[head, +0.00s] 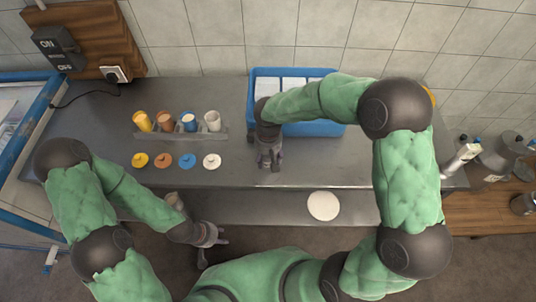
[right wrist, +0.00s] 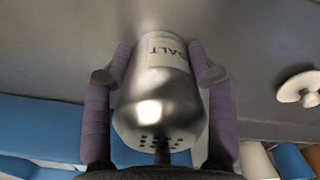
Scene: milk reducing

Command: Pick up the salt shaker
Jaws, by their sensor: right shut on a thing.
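The salt shaker (right wrist: 158,95) is a silver metal shaker with a pale label reading "SALT" and holes in its top. In the right wrist view it sits between the two purple fingers of my right gripper (right wrist: 160,75), which is shut on it. In the head view my right gripper (head: 269,158) is over the grey counter, in front of the blue crate, and the shaker is hard to make out there. I cannot tell whether its base touches the counter. My left gripper (head: 213,245) is low at the front, away from the shaker; its finger opening is unclear.
The blue crate (head: 325,130) with white contents stands behind my right gripper. To its left, a rack (head: 180,136) holds several coloured cups, with matching lids in front. A white disc (head: 323,206) lies at the front right. Metal containers (head: 497,157) stand far right.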

